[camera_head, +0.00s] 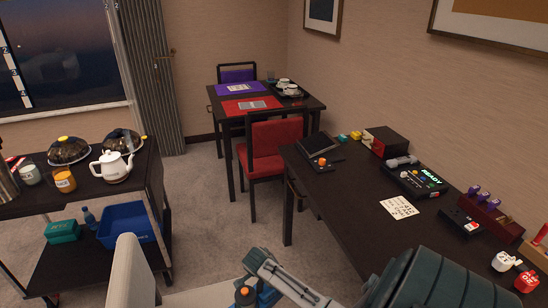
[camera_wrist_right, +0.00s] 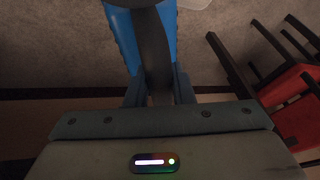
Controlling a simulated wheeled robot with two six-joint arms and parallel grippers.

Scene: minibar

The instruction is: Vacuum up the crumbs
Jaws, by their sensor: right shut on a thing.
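My right gripper (camera_wrist_right: 160,92) is shut on the black handle of a blue device (camera_wrist_right: 122,40), which looks like a hand-held vacuum. The handle runs up between its two fingers in the right wrist view. In the head view, my right arm reaches in from the lower right, and a bit of blue (camera_head: 268,297) shows at its end by the bottom edge. The device's nozzle is out of sight. I cannot make out crumbs in either view. My left gripper is not in view.
A dark desk (camera_head: 345,225) with gadgets stands at right. A red chair (camera_head: 270,150) is by the dining table (camera_head: 312,103) behind. A cart (camera_head: 150,180) with a teapot (camera_head: 112,165) and a blue bin (camera_head: 128,222) is at left. Carpet (camera_head: 205,215) lies open between.

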